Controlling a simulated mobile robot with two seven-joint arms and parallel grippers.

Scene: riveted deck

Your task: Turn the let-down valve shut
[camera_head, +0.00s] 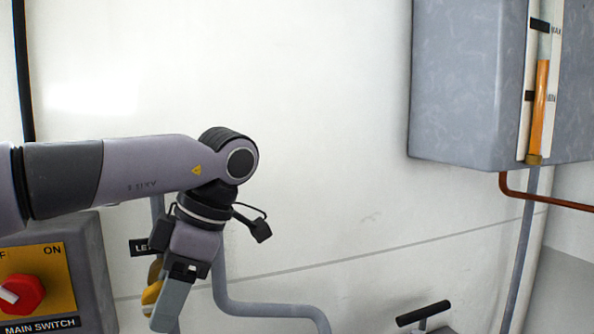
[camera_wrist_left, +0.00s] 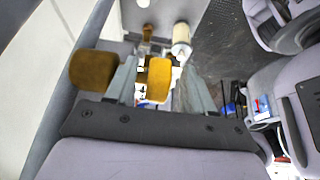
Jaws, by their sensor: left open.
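The let-down valve shows as a yellow handle (camera_head: 151,296) at the lower left of the head view, mostly hidden behind my left gripper (camera_head: 170,306). A label beginning "LE" (camera_head: 141,247) is beside it, partly covered by the gripper. In the left wrist view, my left gripper (camera_wrist_left: 157,82) is open, with one yellow part (camera_wrist_left: 159,78) of the valve between its fingers. A darker brown-yellow part (camera_wrist_left: 93,70) is outside the left finger. I cannot tell whether the fingers touch the handle. My right gripper is in neither view.
A main switch box with a red knob (camera_head: 22,293) stands close to the left of the gripper. A grey tank (camera_head: 465,90) with an orange level gauge (camera_head: 538,105) hangs at upper right. A grey pipe (camera_head: 270,309) bends right below. A black-handled lever (camera_head: 423,313) is at the bottom.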

